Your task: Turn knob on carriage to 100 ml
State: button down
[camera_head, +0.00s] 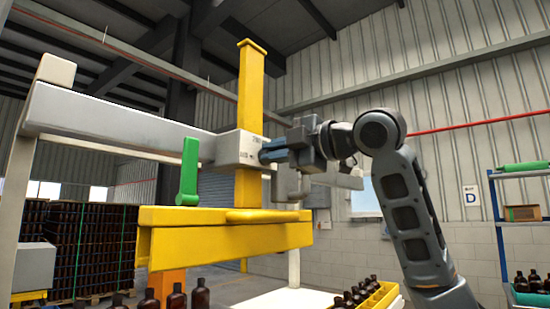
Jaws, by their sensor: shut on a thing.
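The carriage (236,148) is a light grey box on the horizontal grey beam, beside the yellow upright post. Small dark markings show on its front faces, too small to read. My gripper (266,152) reaches in from the right, its blue-grey fingers against the carriage's right side. It is shut on the knob there. The fingers hide the knob, so its setting cannot be read.
A yellow beam (225,242) hangs below the carriage, with a green lever (189,172) at its left. Amber bottles stand below, some in a yellow crate (380,300). A blue shelf (505,232) stands at the right. Stacked bottles (75,240) fill the back left.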

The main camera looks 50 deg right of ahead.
jog(key=shift+f+n+b, duration=0.2)
jog(key=shift+n+b, duration=0.1)
jog(key=shift+n, duration=0.6)
jog(key=c, duration=1.1)
grip_release()
jog(key=shift+c, duration=0.2)
jog(key=s+b, duration=0.1)
jog(key=s, duration=0.6)
jog(key=shift+s, duration=0.4)
jog(key=shift+d, duration=0.1)
